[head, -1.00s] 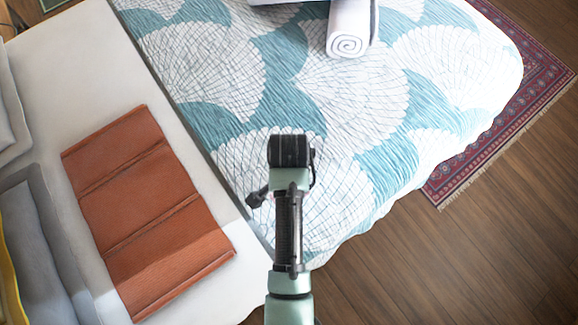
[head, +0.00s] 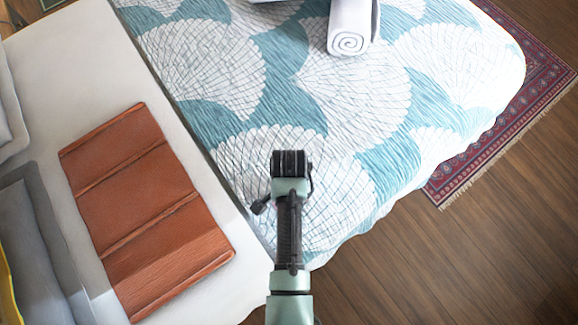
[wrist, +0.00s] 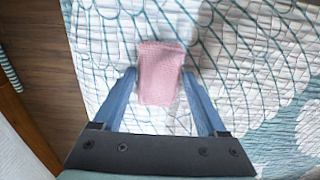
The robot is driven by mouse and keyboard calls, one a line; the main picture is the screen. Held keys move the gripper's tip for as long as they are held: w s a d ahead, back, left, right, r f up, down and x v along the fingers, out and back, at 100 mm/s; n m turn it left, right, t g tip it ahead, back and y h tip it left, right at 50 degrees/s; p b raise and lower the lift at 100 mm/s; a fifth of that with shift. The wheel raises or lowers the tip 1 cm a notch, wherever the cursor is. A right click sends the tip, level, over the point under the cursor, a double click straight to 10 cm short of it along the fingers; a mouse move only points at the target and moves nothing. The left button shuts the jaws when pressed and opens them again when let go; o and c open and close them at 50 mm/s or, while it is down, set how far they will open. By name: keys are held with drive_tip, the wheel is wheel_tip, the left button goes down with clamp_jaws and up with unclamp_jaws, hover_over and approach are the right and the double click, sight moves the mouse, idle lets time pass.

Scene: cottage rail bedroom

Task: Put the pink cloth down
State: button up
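The pink cloth (wrist: 160,73) is a small folded piece. In the wrist view it lies between the two blue fingers of my gripper (wrist: 160,76), its sides meeting the fingertips, so the gripper appears shut on it across its width. Below it is the bed (head: 340,85) with its white and teal scallop-patterned quilt. I cannot tell how far the cloth is above the quilt. In the head view my arm is over the bed's near edge and hides the fingers and cloth.
A rolled white towel (head: 349,30) lies farther up the bed. A rust-brown folded throw (head: 145,210) lies on the pale surface at left, by grey pillows (head: 30,240). A red patterned rug (head: 500,130) and wood floor (head: 460,250) are at right. The quilt around my gripper is clear.

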drive_tip(key=shift+o, duration=1.2)
drive_tip(key=shift+r, duration=0.1)
